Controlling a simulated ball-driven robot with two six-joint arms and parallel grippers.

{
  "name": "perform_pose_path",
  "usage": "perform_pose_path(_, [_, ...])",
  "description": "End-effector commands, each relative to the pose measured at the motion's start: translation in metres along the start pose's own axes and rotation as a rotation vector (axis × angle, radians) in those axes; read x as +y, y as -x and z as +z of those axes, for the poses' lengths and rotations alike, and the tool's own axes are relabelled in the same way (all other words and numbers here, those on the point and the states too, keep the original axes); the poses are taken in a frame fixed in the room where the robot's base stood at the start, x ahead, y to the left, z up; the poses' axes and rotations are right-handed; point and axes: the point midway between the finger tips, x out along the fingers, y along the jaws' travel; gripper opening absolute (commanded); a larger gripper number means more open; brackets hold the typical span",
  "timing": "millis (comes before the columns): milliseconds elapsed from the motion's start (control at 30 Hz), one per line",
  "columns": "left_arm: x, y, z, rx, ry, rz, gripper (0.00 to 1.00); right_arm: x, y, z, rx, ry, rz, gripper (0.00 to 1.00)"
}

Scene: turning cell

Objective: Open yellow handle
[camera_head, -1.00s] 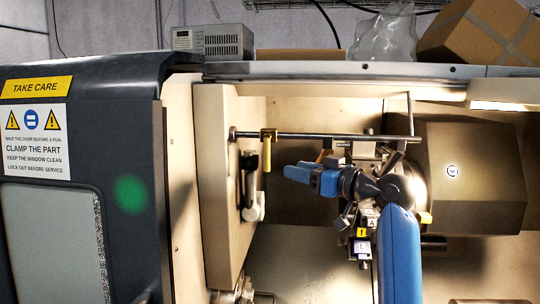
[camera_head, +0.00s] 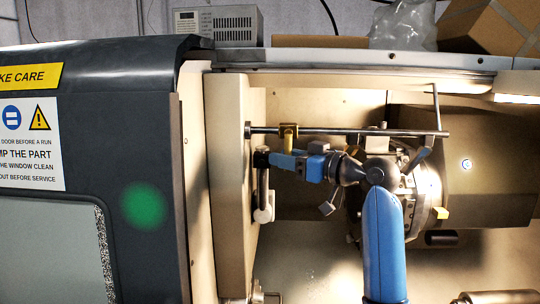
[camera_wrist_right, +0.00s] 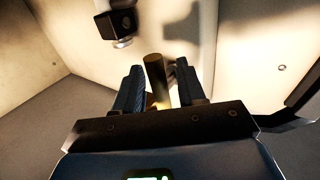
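The yellow handle (camera_head: 288,132) hangs from a horizontal steel rod on the lathe; its lower part is hidden behind my right gripper in the head view. My right gripper (camera_head: 272,160), on a blue arm, points left at the handle's level. In the right wrist view the handle (camera_wrist_right: 155,75) shows as a brass-yellow bar between the two dark fingers of my right gripper (camera_wrist_right: 159,84). The fingers stand apart, with a gap visible on the right side of the bar; contact on the left side is unclear. My left gripper is not in view.
A lever with a white end (camera_head: 264,214) sits on the cream panel just below the gripper. The horizontal rod (camera_head: 350,131) runs above my arm. The round chuck (camera_head: 425,190) is close behind and right. A dark machine cover (camera_head: 140,130) stands at left.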

Motion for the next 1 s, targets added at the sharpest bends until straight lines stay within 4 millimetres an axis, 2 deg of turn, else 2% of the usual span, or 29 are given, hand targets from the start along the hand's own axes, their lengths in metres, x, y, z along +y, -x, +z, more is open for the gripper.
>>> perform_pose_path(367, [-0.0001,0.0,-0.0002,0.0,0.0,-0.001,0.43,0.001,0.0008,0.0001,0.0,0.0,0.0,0.4])
perform_pose_path(633, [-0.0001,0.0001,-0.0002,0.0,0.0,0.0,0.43,0.0008,0.0006,0.0001,0.0,0.0,0.0,0.0])
perform_pose_path(1000, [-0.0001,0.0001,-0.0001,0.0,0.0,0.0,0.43,0.0006,0.0003,-0.0002,-0.002,0.001,0.0,0.0])
